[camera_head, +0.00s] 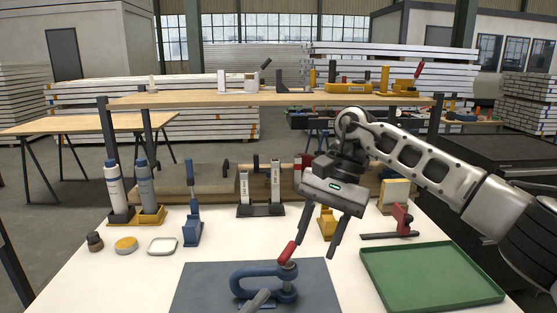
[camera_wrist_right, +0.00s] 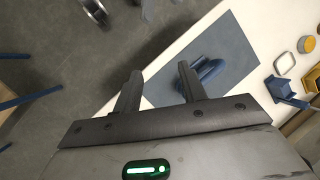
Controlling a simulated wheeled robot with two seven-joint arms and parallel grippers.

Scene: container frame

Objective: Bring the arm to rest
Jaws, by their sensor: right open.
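My right arm (camera_head: 430,165) comes in from the right and reaches over the white table. My right gripper (camera_head: 319,230) is open and empty, its two dark fingers apart and pointing down above the back edge of the blue-grey mat. In the right wrist view the gripper (camera_wrist_right: 158,80) also shows nothing between its fingers. A blue clamp (camera_head: 240,282) with a red tip lies on the mat, below and left of the fingers. In the right wrist view the clamp (camera_wrist_right: 208,68) is partly hidden by a finger. My left gripper is not in view.
The mat (camera_head: 200,285) lies at the table's front. A green tray (camera_head: 430,275) is at right, empty. A red-and-black fixture (camera_head: 400,222), a blue stand (camera_head: 192,230), yellow-based bottles (camera_head: 146,190) and small dishes (camera_head: 162,246) stand around. A wooden shelf (camera_head: 200,101) spans the back.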

